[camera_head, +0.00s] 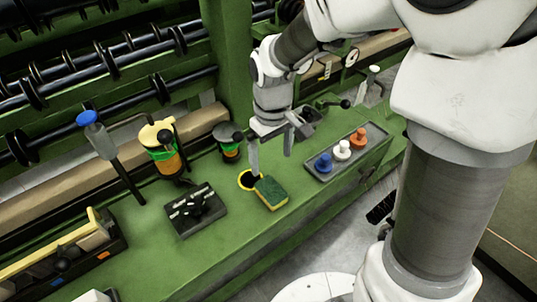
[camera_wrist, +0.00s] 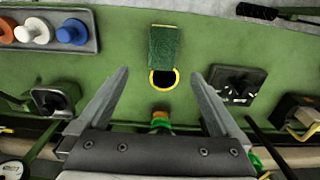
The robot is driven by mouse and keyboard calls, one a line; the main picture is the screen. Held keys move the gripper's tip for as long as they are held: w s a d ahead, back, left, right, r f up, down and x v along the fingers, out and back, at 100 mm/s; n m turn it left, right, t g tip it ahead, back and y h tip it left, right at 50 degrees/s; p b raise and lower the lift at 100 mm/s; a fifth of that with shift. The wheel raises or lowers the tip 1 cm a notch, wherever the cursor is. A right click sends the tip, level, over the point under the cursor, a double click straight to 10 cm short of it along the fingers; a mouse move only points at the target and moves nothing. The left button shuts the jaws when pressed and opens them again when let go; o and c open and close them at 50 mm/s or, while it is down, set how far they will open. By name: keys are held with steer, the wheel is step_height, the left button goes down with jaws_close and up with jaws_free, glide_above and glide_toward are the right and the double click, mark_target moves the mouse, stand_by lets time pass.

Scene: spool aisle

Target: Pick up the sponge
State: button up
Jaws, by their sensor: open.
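The sponge (camera_head: 270,192) lies on the green machine ledge (camera_head: 235,232), beside a yellow-rimmed round hole (camera_head: 246,180). It has a dark green top and a yellow edge. In the wrist view the sponge (camera_wrist: 164,46) is ahead of the fingers, with the yellow-rimmed hole (camera_wrist: 163,79) just on the near side of it. My gripper (camera_head: 270,155) is open and empty, above the ledge and a little behind the sponge. In the wrist view its two fingers (camera_wrist: 160,80) are spread wide, with the hole between their tips. They do not touch the sponge.
A grey tray (camera_head: 379,142) with blue, white and orange spools stands right of the sponge. A black switch box (camera_head: 196,210) is to the left. Yellow (camera_head: 158,136) and grey-topped (camera_head: 226,131) containers stand behind. The ledge in front of the box is clear.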

steer(key=b, duration=0.1)
glide_above(272, 191)
steer(key=w, duration=0.1)
step_height(272, 191, down, 7)
steer(key=shift+w+r, duration=0.1)
steer(key=shift+r, duration=0.1)
steer(key=f+b, duration=0.1)
steer(key=f, duration=0.1)
steer(key=s+f+b, duration=0.1)
steer(key=f, duration=0.1)
steer(key=shift+s+f, duration=0.1)
steer(key=shift+f, duration=0.55)
steer(key=c, duration=1.5)
steer(key=shift+r, duration=0.6)
steer(key=r+p, duration=0.1)
steer(key=r, duration=0.1)
steer(key=d+r, duration=0.1)
steer(key=r, duration=0.1)
steer(key=shift+d+p, duration=0.1)
steer(key=shift+p, duration=0.3)
steer(key=d+r, duration=0.2)
steer(key=d, duration=0.1)
steer(key=d+r+p, duration=0.1)
steer(key=d+r, duration=0.1)
steer(key=d, duration=0.2)
steer(key=d+r+p, duration=0.1)
steer(key=d+r, duration=0.1)
steer(key=d, duration=0.1)
steer(key=shift+w+d, duration=0.3)
steer(key=shift+w, duration=0.05)
